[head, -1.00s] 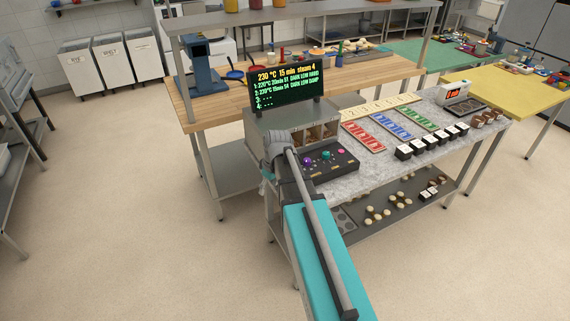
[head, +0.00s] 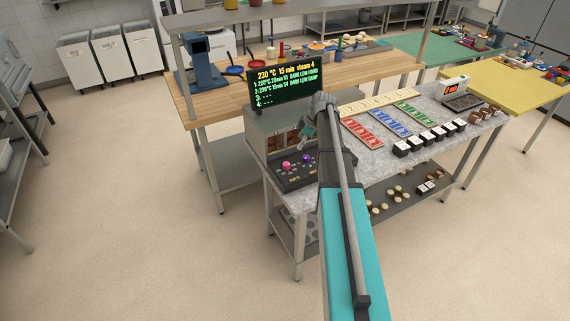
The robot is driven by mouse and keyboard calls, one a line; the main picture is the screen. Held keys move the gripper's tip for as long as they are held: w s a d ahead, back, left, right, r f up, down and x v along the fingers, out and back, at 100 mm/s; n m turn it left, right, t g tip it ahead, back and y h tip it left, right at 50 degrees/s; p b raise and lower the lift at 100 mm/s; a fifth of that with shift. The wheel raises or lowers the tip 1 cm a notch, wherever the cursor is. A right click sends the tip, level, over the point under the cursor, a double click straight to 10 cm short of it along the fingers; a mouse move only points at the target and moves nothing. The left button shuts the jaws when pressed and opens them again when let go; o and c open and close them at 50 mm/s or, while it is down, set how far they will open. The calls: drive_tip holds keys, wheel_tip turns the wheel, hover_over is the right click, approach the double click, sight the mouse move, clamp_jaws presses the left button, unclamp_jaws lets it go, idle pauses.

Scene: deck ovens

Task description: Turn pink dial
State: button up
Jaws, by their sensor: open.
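The pink dial (head: 286,165) is a round knob at the left of a dark control panel (head: 284,183) on the front of the grey oven box. A purple dial (head: 306,158) sits just right of it. The panel's right part is hidden behind my arm. My gripper (head: 297,149) hangs down-left from my wrist, a little above and behind the two dials in the picture. It is open and looks empty. It seems apart from the pink dial, but its small size makes the gap hard to judge.
A lit order display (head: 287,82) stands on the oven box behind my wrist. Red, blue and green racks (head: 361,132) and several black-and-white blocks (head: 425,138) occupy the counter to the right. Open floor (head: 130,220) lies to the left.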

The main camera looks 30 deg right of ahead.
sight(287, 164)
drive_tip(key=shift+f, duration=0.1)
drive_tip(key=b+x, duration=1.2)
drive_tip(key=x, duration=0.1)
drive_tip(key=shift+w+a+f+b, duration=0.1)
drive_tip(key=shift+w+f+b, duration=0.05)
drive_tip(key=shift+f+b, duration=0.2)
idle(0.5)
drive_tip(key=shift+r, duration=0.1)
drive_tip(key=c, duration=1.1)
drive_tip(key=shift+a, duration=0.35)
clamp_jaws()
drive_tip(key=shift+d, duration=0.3)
drive_tip(key=shift+d+m, duration=0.1)
drive_tip(key=shift+m, duration=0.2)
